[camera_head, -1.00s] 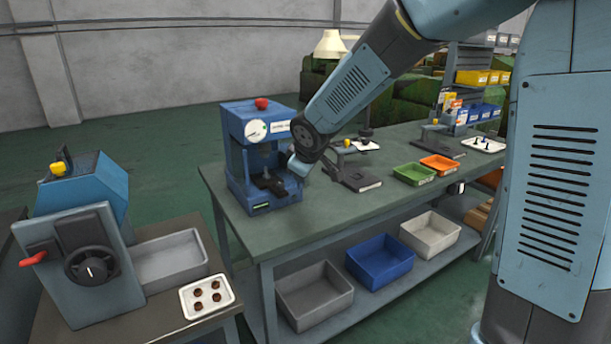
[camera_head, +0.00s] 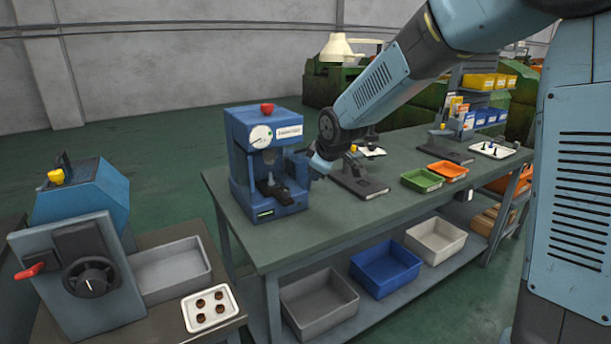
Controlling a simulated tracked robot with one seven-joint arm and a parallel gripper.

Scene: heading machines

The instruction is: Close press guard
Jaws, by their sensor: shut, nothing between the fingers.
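The blue press (camera_head: 240,160) stands at the left end of the workbench, with a red knob on top and a round gauge on its upper front. Its front opening faces me, and the dark tooling inside shows. I cannot clearly make out the guard or its position. My gripper (camera_head: 303,166) is at the right side of the press, small and dark against it, shut with nothing visible in it. Its fingertips are hard to separate from the press, so I cannot tell whether they touch it.
The green-grey workbench (camera_head: 330,225) holds a dark fixture (camera_head: 358,183), a green tray (camera_head: 422,180) and an orange tray (camera_head: 447,171) to the right. Bins stand on the lower shelf. A second blue machine (camera_head: 75,250) is at front left. The bench front is clear.

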